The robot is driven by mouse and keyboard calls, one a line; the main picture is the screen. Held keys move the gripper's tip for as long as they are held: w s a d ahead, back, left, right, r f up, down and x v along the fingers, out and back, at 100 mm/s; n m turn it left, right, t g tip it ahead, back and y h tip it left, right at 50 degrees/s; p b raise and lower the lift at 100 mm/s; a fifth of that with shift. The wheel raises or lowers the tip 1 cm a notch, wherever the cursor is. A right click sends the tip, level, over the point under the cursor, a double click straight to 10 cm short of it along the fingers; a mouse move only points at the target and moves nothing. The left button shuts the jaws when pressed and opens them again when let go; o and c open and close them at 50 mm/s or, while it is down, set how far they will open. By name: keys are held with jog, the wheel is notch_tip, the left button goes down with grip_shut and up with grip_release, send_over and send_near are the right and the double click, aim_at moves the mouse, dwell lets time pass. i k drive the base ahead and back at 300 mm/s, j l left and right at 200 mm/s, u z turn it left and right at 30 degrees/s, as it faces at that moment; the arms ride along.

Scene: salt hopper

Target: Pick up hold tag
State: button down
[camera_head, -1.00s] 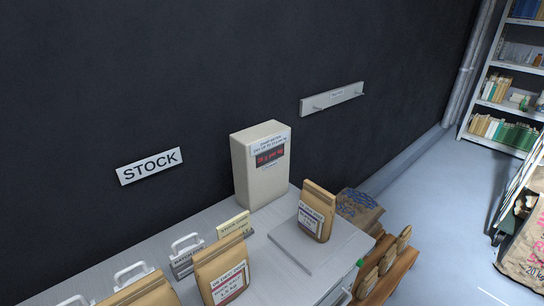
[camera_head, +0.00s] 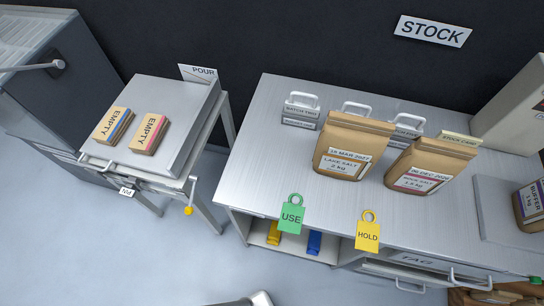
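The hold tag (camera_head: 368,234) is a yellow tag lettered HOLD with a ring at its top. It hangs at the front edge of the grey-topped bench, right of the green USE tag (camera_head: 291,215). Both tags are unobstructed and apart from each other. My gripper is not in view, so its state and its distance from the tag do not show.
A lake salt bag (camera_head: 349,146) and another brown bag (camera_head: 428,168) stand on the bench (camera_head: 258,140) behind the tags. White-handled blocks stand behind them. At left, a smaller table (camera_head: 178,90) holds two EMPTY packs (camera_head: 151,133). Floor (camera_head: 190,265) is clear in front.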

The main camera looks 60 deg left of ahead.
aim_at(367, 233)
jog(key=k+u, duration=0.15)
jog(key=u, duration=0.2)
jog(key=k+u, duration=0.15)
jog(key=u, duration=0.2)
jog(key=k+u, duration=0.1)
jog(key=u, duration=0.25)
